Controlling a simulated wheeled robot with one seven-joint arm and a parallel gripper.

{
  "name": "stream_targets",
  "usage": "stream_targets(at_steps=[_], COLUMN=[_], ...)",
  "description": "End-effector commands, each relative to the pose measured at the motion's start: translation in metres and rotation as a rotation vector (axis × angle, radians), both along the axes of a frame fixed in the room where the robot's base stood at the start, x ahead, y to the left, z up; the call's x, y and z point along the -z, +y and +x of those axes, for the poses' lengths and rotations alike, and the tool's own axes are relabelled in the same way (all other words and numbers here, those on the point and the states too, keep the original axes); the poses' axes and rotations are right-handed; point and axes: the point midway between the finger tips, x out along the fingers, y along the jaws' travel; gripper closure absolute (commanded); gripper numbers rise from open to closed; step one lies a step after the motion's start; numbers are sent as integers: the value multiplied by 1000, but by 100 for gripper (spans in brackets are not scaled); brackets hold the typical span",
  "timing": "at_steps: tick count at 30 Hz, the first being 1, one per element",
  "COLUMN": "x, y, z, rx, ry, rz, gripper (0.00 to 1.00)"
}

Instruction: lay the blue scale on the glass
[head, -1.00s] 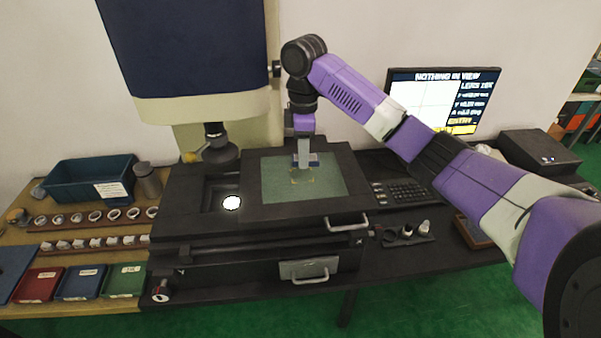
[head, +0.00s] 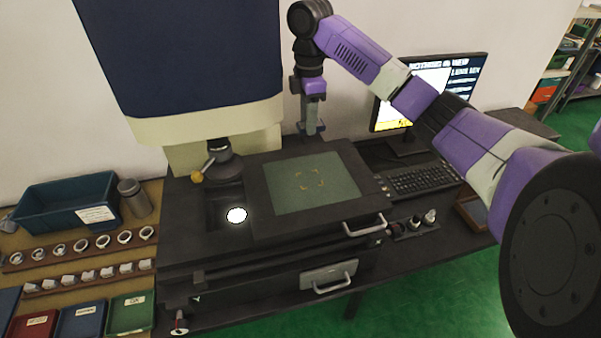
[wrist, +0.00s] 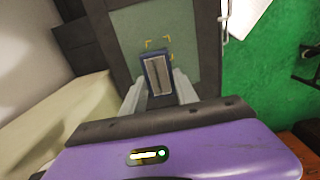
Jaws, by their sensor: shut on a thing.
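The glass (head: 290,200) is a grey-green rectangular plate in the dark stage, with yellow corner marks at its middle. It also shows in the wrist view (wrist: 190,25). My gripper (head: 312,132) is at the far edge of the stage in the head view, back from the marks. In the wrist view my gripper (wrist: 160,88) is shut on the blue scale (wrist: 158,72), a small block with a blue frame and a pale grey face. The scale lies between the fingers and appears just short of the yellow marks. Its height over the stage is hard to tell.
The big blue and cream microscope head (head: 185,60) stands left of my gripper, with its dark lens above a bright white spot (head: 236,215). A monitor (head: 430,90) and keyboard (head: 420,180) stand at the right. Rows of rings and bins fill the left bench.

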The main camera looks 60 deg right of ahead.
Motion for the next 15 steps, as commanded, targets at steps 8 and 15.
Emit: stream_targets(at_steps=[8,15], x=[65,124], y=[4,3], z=[1,1], rx=[1,0], ry=[-1,0], rz=[8,6], gripper=[100,100])
